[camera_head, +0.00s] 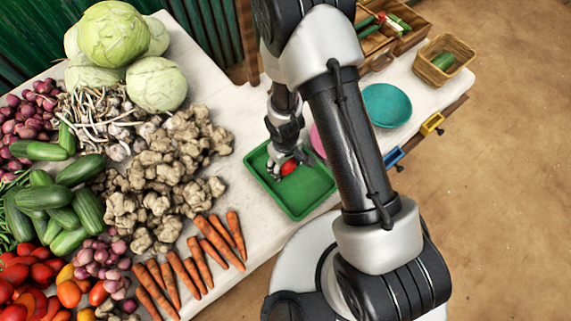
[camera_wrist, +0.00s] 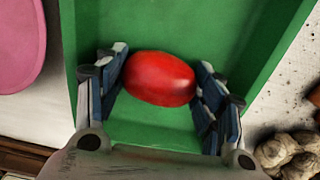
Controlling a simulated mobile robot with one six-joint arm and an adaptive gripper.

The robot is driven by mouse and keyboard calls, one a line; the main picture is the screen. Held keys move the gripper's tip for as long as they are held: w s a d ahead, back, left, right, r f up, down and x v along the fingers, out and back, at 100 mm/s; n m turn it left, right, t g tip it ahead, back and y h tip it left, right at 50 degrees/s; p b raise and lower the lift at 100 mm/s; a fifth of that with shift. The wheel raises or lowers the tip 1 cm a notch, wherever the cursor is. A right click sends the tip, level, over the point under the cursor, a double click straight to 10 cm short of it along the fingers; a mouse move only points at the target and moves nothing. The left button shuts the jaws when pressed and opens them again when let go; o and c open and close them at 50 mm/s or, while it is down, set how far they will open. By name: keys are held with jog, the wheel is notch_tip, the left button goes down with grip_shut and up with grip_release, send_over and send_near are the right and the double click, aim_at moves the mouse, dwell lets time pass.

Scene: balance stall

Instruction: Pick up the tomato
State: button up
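The red tomato (camera_wrist: 160,79) lies in the green tray (camera_head: 318,198), on the tray's floor as far as I can tell. It also shows in the head view (camera_head: 289,168), partly covered by my gripper. My gripper (camera_wrist: 162,66) points down into the tray, with one blue-grey finger on each side of the tomato. The fingers stand wide apart. A thin gap shows between the tomato and the right finger; the left finger is very near it, and I cannot tell whether they touch.
The green tray's walls stand close around my gripper. A pink plate (camera_wrist: 18,42) lies beside the tray. Lumpy ginger roots (camera_head: 165,175) and carrots (camera_head: 215,240) lie to the left. A teal bowl (camera_head: 387,105) and a wicker basket (camera_head: 443,60) stand to the right.

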jog(key=c, duration=0.5)
jog(key=shift+r, duration=0.1)
